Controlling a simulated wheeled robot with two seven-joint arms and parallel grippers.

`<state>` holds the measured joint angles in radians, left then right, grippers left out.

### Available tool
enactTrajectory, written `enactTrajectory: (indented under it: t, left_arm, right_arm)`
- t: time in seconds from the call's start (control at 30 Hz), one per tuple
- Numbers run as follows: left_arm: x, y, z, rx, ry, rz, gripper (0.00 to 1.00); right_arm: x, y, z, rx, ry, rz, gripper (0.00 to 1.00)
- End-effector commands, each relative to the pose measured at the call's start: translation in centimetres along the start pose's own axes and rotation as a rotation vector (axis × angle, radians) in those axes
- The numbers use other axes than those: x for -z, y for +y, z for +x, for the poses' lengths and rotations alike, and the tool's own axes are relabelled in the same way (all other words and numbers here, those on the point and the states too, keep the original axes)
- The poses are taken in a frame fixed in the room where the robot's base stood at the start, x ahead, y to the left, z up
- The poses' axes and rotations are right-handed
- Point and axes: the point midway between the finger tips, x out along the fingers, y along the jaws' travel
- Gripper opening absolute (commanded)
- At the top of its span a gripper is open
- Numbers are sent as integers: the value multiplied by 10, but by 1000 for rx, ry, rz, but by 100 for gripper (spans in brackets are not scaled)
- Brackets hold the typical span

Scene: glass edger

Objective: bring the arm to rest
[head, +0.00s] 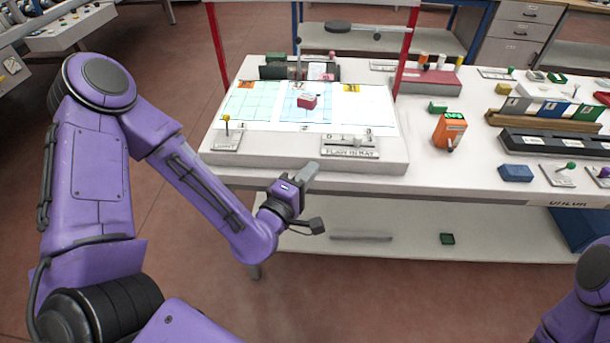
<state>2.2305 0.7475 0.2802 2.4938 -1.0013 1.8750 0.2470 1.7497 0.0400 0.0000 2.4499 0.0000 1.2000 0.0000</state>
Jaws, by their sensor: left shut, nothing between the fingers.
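My left arm (190,165) is purple and comes in from the left, bent at the elbow. Its gripper (309,172) is shut and empty, just in front of the near edge of the white platform on the bench. No object shows between its fingers. Only a purple part of my right arm (580,310) shows at the lower right corner; its gripper is out of the picture.
A slider (350,142), an orange device (449,130) and a blue block (515,173) stand along the bench. A lower shelf (400,243) runs beneath. Floor is open at front.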

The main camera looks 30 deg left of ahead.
Motion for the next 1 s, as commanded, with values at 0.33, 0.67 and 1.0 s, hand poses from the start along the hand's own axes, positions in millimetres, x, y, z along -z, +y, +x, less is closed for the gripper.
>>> enactTrajectory:
  t: [0.33,0.67,1.0]
  left_arm:
    - [-1,0,-10,8,-11,25,0]
    - [29,-196,-114,855,-191,640,0]
    - [76,-273,-257,1332,-387,1013,0]
  right_arm:
    - [3,1,-7,0,0,0,78]
    - [3,1,-7,0,0,0,78]
    - [3,1,-7,0,0,0,78]
